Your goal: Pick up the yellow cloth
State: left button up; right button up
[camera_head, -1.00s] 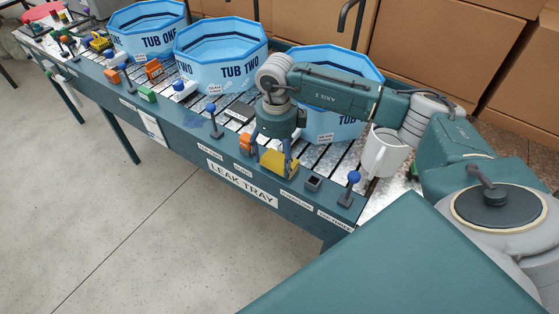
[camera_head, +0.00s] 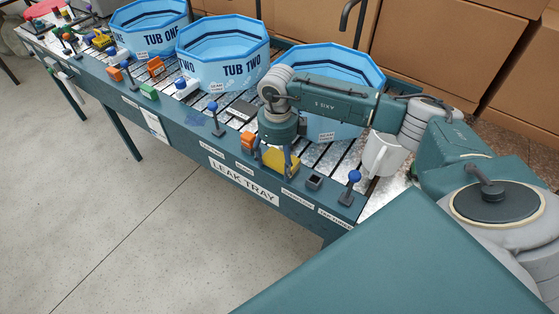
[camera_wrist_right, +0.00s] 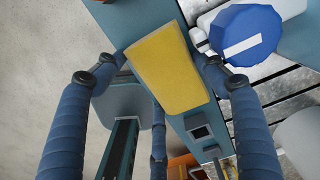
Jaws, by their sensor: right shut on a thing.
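The yellow cloth (camera_head: 290,159) is a small folded block at the front edge of the leak tray table (camera_head: 262,190). My right gripper (camera_head: 273,165) reaches down over it from above, with its fingers at the cloth. In the right wrist view the cloth (camera_wrist_right: 168,68) lies between the two blue fingertips (camera_wrist_right: 160,65), which are shut on it. Whether the cloth is clear of the surface cannot be told. My left gripper is not in view.
An orange block (camera_head: 247,140) stands left of the cloth. A small dark square holder (camera_head: 314,182) and a blue-knobbed lever (camera_head: 354,177) stand to its right. A white mug (camera_head: 381,155) and blue tubs (camera_head: 222,55) are behind. The floor in front is clear.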

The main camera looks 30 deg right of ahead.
aim_at(278, 162)
notch_tip(278, 162, up, 20)
jog(key=b, duration=0.3)
jog(key=o, duration=0.6)
jog(key=c, duration=0.4)
jog(key=shift+a, duration=0.1)
jog(key=shift+c, duration=0.3)
